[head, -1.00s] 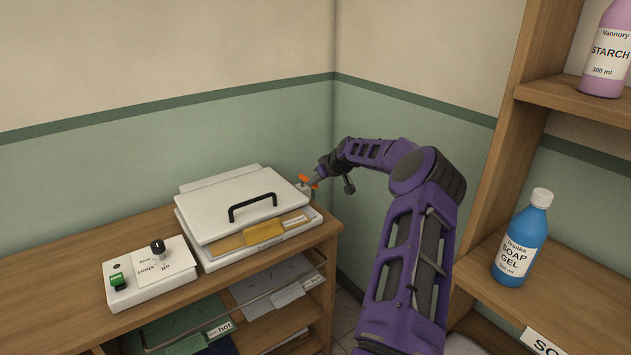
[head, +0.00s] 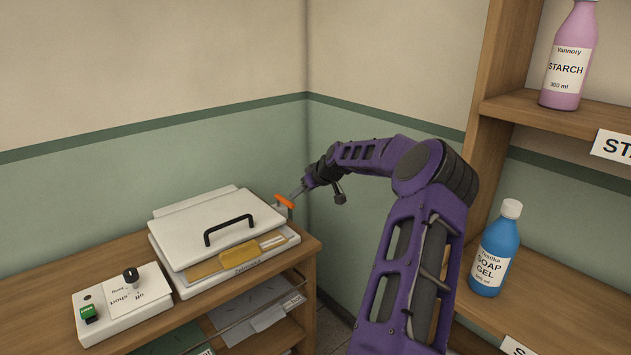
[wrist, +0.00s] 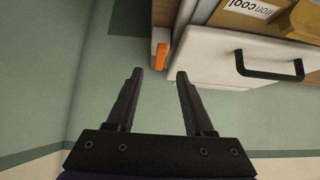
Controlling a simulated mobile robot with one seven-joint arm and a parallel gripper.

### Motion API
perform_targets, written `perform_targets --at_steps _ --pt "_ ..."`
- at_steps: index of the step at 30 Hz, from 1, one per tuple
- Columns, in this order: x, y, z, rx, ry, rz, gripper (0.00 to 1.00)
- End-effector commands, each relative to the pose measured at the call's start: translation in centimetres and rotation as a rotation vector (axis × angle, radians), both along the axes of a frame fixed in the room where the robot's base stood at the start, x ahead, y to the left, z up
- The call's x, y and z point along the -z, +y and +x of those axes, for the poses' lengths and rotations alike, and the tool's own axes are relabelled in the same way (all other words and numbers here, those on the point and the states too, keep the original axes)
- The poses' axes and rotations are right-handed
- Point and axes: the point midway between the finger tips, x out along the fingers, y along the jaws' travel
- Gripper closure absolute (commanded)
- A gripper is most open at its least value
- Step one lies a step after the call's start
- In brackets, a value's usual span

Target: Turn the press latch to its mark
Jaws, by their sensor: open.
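The press (head: 205,228) is a white flat box with a black-handled lid, on the wooden cabinet at left. Its orange latch (head: 284,202) is at the far right corner and slants down to the right in the head view. My gripper (head: 297,194) is just right of the latch, apart from it. In the wrist view the open, empty gripper (wrist: 158,76) has the orange latch (wrist: 160,54) just beyond its fingertips, roughly in line with the gap between them. I cannot make out the latch's mark in either view.
A control box (head: 122,303) with a black knob and green switch stands left of the press. The green wall is close behind the latch. A shelf at right holds a blue soap gel bottle (head: 495,250) and a pink starch bottle (head: 568,55).

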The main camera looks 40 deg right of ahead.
Motion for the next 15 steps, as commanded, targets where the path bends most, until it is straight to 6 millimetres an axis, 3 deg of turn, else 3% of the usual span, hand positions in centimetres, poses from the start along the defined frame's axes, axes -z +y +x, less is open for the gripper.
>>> perform_targets --at_steps 6,15 --pt "-3.9 0.1 -3.9 0.002 0.0 -0.002 0.47" --pt "-6.7 0.4 -6.7 0.001 0.001 0.001 0.47"
